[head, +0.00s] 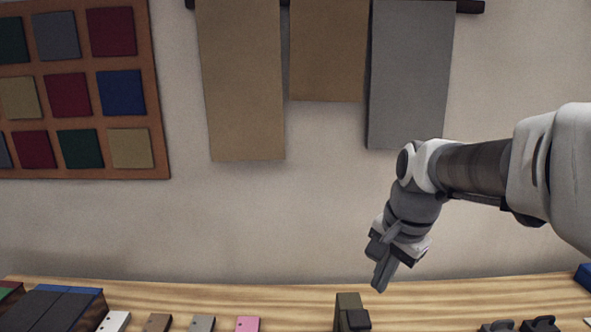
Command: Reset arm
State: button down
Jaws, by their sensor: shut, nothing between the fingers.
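My gripper (383,279) hangs at the end of my arm, which reaches in from the right side of the head view. Its fingers point down and slightly left, and they are shut with nothing between them. It is in front of the plain wall, above the wooden table (230,290). A dark olive and black object (350,313) stands on the table, below and to the left of the fingertips and apart from them.
Dark covers (60,305) lie at the left of the table, beside several small tags, including a pink one (247,324). Dark items (540,325) and a blue object (584,277) are at the right. Cloth panels (240,80) and a swatch board (162,140) hang behind.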

jog(key=s+n+t+h, duration=0.1)
jog(key=s+n+t, duration=0.2)
jog(key=s+n, duration=0.7)
jog(key=s+a, duration=0.1)
jog(key=s, duration=0.4)
jog(key=shift+r, duration=0.3)
